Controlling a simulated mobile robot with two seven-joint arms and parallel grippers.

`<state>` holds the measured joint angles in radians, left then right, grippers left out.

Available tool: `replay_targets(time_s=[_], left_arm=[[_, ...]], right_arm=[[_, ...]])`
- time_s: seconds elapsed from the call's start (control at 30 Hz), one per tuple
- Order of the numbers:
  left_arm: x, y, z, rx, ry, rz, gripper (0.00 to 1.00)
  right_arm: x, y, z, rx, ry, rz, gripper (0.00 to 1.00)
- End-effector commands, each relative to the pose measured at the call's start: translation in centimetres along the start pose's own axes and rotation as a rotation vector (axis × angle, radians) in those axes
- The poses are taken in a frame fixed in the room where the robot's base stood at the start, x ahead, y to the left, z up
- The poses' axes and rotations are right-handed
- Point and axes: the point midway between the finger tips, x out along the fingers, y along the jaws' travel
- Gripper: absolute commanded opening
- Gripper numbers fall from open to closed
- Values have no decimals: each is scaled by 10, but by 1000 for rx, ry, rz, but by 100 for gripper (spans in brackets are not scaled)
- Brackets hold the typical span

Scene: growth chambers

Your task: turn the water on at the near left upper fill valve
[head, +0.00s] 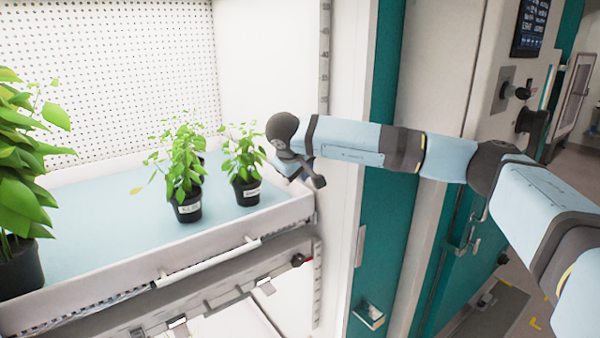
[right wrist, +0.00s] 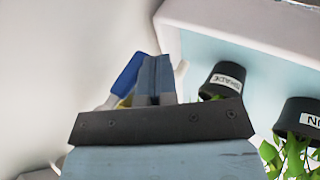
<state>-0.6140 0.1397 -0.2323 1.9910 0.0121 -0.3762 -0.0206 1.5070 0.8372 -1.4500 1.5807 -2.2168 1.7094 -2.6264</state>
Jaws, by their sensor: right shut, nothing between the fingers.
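My right gripper (head: 306,174) is over the right end of the upper tray in the head view, mostly hidden by its own wrist. In the right wrist view its fingers (right wrist: 156,76) are shut and empty. A blue lever-like handle (right wrist: 127,76) shows right beside the fingers there, with a bit of yellow below it; it looks like the fill valve's handle. I cannot tell whether the fingers touch it. The valve is not distinguishable in the head view, where my arm covers that area. My left gripper is not in view.
The upper tray (head: 105,283) holds two small labelled potted plants (head: 187,205) (head: 246,188) and a large plant (head: 20,265) at left. The teal door frame (head: 385,215) stands to the right.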

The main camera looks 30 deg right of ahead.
Motion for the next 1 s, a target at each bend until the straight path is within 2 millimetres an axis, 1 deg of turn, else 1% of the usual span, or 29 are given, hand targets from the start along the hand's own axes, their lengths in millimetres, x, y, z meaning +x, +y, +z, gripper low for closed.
replay_targets(time_s=[0.43, 0.57, 0.67, 0.9, 1.0], left_arm=[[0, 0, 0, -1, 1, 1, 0], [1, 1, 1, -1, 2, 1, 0], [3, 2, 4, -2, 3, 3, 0], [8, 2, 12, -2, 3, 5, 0], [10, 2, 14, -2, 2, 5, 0]], right_arm=[[-1, 0, 0, 0, 1, 2, 0], [-10, 0, -1, -1, 3, 1, 0], [-25, -1, -1, -1, 5, 2, 0], [-81, -1, 0, 0, 6, 3, 0], [-102, -1, 0, -1, 4, 3, 0]])
